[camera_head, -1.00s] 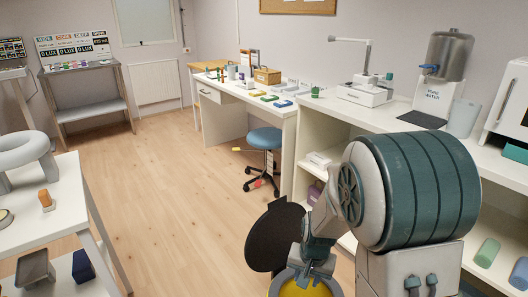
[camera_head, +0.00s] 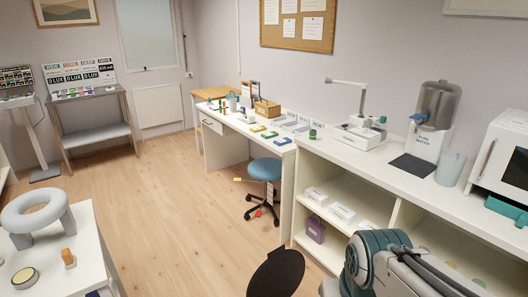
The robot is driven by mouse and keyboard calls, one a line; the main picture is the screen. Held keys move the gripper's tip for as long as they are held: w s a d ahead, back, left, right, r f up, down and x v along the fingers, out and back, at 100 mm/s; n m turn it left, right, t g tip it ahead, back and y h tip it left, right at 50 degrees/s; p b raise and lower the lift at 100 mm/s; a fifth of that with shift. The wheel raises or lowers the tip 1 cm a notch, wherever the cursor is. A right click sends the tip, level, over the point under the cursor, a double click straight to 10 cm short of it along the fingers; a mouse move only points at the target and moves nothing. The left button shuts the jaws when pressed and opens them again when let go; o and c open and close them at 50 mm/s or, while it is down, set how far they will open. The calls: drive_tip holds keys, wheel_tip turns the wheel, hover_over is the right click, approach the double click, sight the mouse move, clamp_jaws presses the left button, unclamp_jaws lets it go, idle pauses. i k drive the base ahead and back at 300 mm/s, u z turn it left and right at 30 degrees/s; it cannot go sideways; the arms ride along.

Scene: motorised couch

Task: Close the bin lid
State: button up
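The bin lid (camera_head: 276,273) is a dark round disc at the bottom edge of the head view, left of my arm. It stands tilted up, in the open position, and its lower part is cut off by the frame. The bin's body and opening are below the picture or hidden, apart from perhaps a small grey piece at the bottom edge beside my arm. My arm's teal and grey links fill the lower right corner. My gripper is out of view, so its distance to the lid cannot be seen.
A long white counter with open shelves (camera_head: 345,190) runs along the right, near my arm. A blue stool (camera_head: 264,170) stands by the desk. A white table (camera_head: 85,262) with a grey ring stand is at lower left.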

sight(280, 275)
drive_tip(key=k, duration=1.05)
drive_tip(key=z, duration=0.75)
drive_tip(key=i, duration=1.55)
drive_tip(key=u, duration=0.7)
